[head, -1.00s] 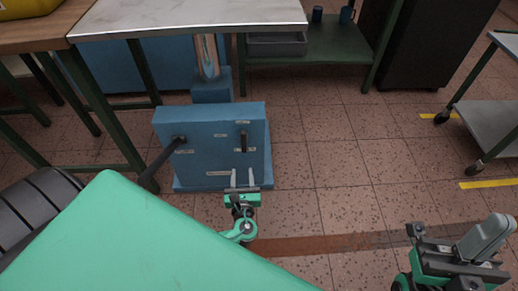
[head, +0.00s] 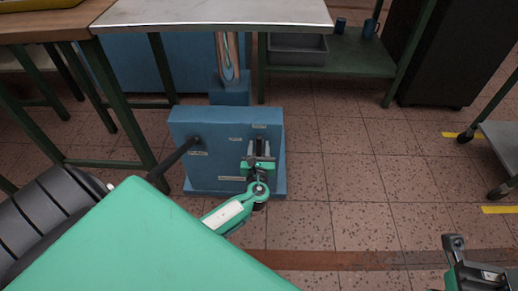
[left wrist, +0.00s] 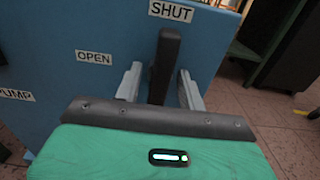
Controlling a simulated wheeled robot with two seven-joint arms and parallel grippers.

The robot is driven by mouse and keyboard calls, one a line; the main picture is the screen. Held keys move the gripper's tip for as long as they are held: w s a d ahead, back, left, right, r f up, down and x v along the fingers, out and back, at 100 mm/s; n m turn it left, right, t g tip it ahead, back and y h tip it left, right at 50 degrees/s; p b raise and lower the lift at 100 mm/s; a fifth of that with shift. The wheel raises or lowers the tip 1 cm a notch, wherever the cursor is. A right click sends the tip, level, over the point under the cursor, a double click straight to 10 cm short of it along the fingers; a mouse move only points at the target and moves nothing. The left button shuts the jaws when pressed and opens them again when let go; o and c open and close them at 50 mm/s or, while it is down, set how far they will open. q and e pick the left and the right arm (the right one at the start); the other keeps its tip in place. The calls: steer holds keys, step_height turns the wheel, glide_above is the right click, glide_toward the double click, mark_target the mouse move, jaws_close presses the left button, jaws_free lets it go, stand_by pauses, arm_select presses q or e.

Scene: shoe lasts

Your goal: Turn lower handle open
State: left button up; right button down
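The blue box (head: 215,170) stands on the floor; its panel also fills much of the left wrist view (left wrist: 50,60). A black handle (left wrist: 166,62) points straight up on the panel, its top just under the SHUT label (left wrist: 171,11). The OPEN label (left wrist: 94,57) is to its left. My left gripper (head: 260,148) is in front of the panel. In the left wrist view its two grey fingers (left wrist: 160,88) are apart, one on each side of the handle, with gaps visible. My right gripper (head: 470,268) is at the lower right corner, partly cut off.
A long dark lever (head: 174,157) sticks out from the panel's left side, near my left arm. A PUMP label (left wrist: 15,95) shows at the left. A steel-topped table (head: 215,15) and a green shelf (head: 345,50) stand behind. The floor right of the box is clear.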

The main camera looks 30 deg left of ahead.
arm_select(q)
steer(key=shift+w+a, duration=0.1)
steer(key=shift+c, duration=0.2)
jaws_close()
